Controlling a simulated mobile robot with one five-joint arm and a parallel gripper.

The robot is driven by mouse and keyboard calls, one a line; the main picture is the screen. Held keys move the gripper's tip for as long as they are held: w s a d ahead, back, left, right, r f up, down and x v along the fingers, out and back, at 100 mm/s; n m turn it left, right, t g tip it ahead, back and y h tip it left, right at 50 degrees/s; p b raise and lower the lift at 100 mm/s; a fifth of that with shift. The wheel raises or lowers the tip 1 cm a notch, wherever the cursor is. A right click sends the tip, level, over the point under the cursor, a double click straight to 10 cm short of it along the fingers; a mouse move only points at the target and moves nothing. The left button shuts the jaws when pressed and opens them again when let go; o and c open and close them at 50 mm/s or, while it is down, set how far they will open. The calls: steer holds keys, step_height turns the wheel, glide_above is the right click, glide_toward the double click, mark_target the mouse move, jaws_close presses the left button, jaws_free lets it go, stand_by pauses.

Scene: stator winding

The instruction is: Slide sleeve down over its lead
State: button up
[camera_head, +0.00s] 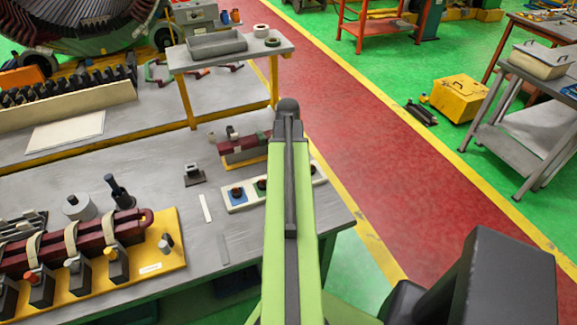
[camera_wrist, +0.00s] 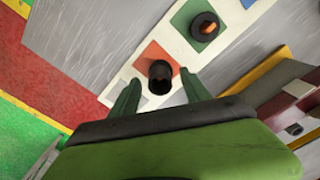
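A dark hollow sleeve (camera_wrist: 160,76) stands on the red square of a white board (camera_wrist: 181,47) in the wrist view. My gripper (camera_wrist: 161,77) is open, its two green fingers on either side of the sleeve with a gap at each side; I cannot tell how far above the board they are. In the head view the white board (camera_head: 234,208) is partly covered by my arm, which hides my gripper. A maroon bar fixture with upright parts (camera_head: 240,147) stands behind the board. I cannot tell which lead belongs to the sleeve.
A dark ring with an orange centre (camera_wrist: 205,27) sits on the board's green square. In the head view, a yellow-based coil fixture (camera_head: 150,268) stands at left on the grey bench (camera_head: 215,260). A small raised table (camera_head: 228,60) stands behind.

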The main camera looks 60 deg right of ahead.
steer(key=shift+r, duration=0.1)
step_height(320, 180, up, 17)
steer(key=p, duration=1.7)
